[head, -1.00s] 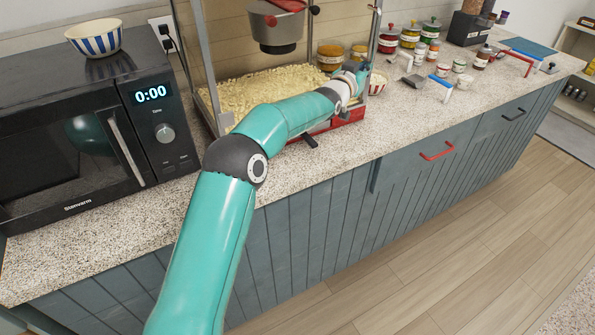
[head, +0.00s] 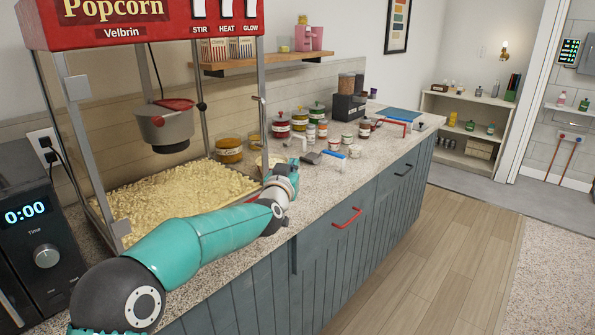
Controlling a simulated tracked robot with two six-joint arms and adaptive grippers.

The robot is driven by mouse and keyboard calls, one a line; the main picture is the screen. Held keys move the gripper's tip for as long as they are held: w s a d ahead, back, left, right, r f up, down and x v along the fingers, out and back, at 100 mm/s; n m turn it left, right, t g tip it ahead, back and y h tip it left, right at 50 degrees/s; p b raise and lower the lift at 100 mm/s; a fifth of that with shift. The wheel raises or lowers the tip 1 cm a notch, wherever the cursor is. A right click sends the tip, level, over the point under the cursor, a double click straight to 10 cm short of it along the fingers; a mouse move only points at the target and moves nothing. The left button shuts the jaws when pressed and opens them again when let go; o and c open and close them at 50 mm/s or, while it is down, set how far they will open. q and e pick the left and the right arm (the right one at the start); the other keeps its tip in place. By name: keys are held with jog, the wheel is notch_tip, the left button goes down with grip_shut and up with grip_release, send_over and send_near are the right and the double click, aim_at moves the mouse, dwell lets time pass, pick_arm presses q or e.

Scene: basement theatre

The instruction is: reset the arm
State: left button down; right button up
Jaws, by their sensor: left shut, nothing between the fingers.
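My left arm (head: 185,245), teal with dark joints, comes in from the lower left and reaches along the front of the popcorn machine (head: 125,225). Its left gripper (head: 284,180) is beside the machine's right front corner, above the counter. It is shut and empty. The fingers are small and hard to make out. A pale bowl (head: 266,160) shows just behind it, partly hidden. My right gripper is not in view.
A black microwave (head: 30,245) stands at the left. Jars (head: 299,120), small tubs (head: 346,140) and a scoop (head: 333,154) crowd the counter (head: 345,180) beyond the gripper. The wooden floor (head: 430,260) at the right is clear.

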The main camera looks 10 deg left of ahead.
pick_arm(q)
jog(key=s+d+f+g+h+p, duration=0.1)
jog(key=s+f+g, duration=0.35)
jog(key=f, duration=0.75)
jog(key=s+d+f+g+p, duration=0.1)
jog(key=s+d+f+g, duration=0.1)
jog(key=s+f, duration=0.7)
jog(key=s+d+f+g+h+p, duration=0.1)
jog(key=s+f+g, duration=0.25)
jog(key=f, duration=1.05)
jog(key=s+d+f+n+g+h, duration=0.1)
jog(key=s+f+g, duration=0.2)
jog(key=s, duration=1.2)
jog(key=s+d+f+n+g+h+p, duration=0.1)
jog(key=s+f+g, duration=0.3)
jog(key=s, duration=1.2)
jog(key=x, duration=0.3)
jog(key=shift+s+a+f, duration=0.25)
jog(key=shift+f, duration=0.05)
